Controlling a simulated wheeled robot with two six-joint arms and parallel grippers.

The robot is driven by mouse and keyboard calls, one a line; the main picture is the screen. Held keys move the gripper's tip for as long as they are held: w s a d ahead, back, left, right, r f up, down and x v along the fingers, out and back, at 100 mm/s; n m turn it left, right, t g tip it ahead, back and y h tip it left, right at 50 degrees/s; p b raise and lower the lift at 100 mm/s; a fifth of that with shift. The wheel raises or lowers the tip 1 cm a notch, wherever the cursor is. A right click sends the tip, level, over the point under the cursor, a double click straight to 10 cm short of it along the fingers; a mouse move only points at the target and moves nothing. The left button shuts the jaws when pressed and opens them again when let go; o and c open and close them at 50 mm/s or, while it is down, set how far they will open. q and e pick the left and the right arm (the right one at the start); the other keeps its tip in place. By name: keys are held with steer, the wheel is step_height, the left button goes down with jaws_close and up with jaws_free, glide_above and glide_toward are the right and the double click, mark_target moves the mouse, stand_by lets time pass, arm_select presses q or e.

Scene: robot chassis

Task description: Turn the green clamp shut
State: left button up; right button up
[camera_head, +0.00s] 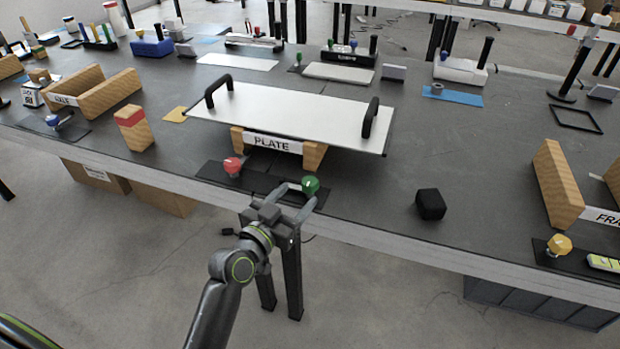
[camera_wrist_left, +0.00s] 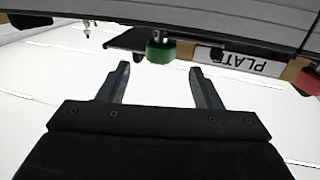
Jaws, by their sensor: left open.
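The green clamp (camera_head: 310,186) stands at the front edge of the table, in front of the wooden rest labelled PLATE (camera_head: 272,143). In the left wrist view the green clamp knob (camera_wrist_left: 161,52) sits just beyond and between my fingertips. My left gripper (camera_head: 291,200) is open and empty at the table's front edge, with its fingers pointing toward the knob. It also shows in the left wrist view (camera_wrist_left: 158,80), with a wide gap between its fingers. I cannot tell from the pictures how far the clamp is turned. My right gripper is not in view.
A white plate (camera_head: 290,110) with two black handles lies on the wooden rest. A red clamp (camera_head: 233,166) stands left of the green one. A black cube (camera_head: 430,204) lies to the right. A wooden block with a red top (camera_head: 133,127) stands to the left.

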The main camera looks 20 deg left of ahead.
mark_target(305, 187)
arm_select(q)
steer(key=x, duration=0.6)
steer(key=shift+w+d+p, duration=0.1)
steer(key=shift+w+p, duration=0.2)
steer(key=shift+w, duration=0.1)
steer(key=shift+c, duration=0.5)
jaws_close()
